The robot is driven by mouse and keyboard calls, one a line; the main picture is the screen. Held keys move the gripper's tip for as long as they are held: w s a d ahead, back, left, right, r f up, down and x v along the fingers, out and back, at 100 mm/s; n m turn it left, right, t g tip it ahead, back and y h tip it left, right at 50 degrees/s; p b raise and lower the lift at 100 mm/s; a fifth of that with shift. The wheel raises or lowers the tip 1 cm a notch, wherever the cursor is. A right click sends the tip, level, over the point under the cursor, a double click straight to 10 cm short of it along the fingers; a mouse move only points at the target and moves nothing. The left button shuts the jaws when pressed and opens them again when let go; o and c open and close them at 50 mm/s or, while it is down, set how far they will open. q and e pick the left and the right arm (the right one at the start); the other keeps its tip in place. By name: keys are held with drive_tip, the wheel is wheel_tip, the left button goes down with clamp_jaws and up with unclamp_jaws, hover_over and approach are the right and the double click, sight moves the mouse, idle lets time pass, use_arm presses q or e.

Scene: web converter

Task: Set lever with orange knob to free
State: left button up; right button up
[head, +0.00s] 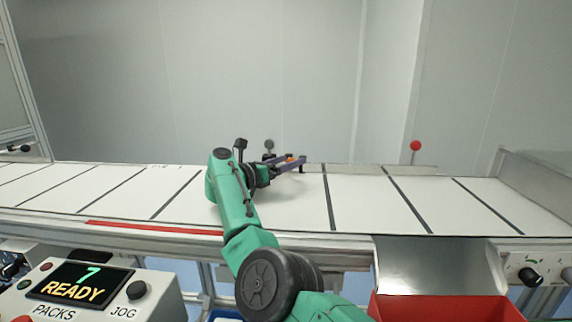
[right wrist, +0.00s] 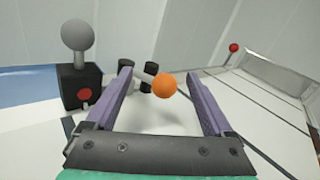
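The orange knob (right wrist: 165,86) sits on the end of a short grey lever arm (right wrist: 144,75) in the right wrist view. The arm points toward the camera from between two black supports (right wrist: 153,70). My right gripper (right wrist: 158,76) is open, with one purple finger on each side of the knob and a gap on both sides. In the head view, my right gripper (head: 286,162) is over the far part of the white belt, with a little of the orange knob (head: 290,158) showing between its fingers. My left gripper is not in view.
A lever with a grey ball (right wrist: 76,34) stands on a black box with a red dot (right wrist: 84,95), left of my fingers. A red ball (head: 415,146) on a post stands further right. A panel reading "7 READY" (head: 78,283) and a red bin (head: 440,308) are in front.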

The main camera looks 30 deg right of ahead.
drive_tip(key=shift+f, duration=0.1)
drive_tip(key=shift+a+f, duration=0.1)
drive_tip(key=shift+a, duration=0.5)
drive_tip(key=b+v, duration=0.1)
drive_tip(key=v, duration=1.2)
drive_tip(key=shift+r, duration=0.2)
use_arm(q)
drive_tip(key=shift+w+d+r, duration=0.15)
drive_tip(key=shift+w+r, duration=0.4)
use_arm(e)
drive_tip(key=shift+s+a, duration=0.1)
drive_tip(key=shift+a, duration=0.2)
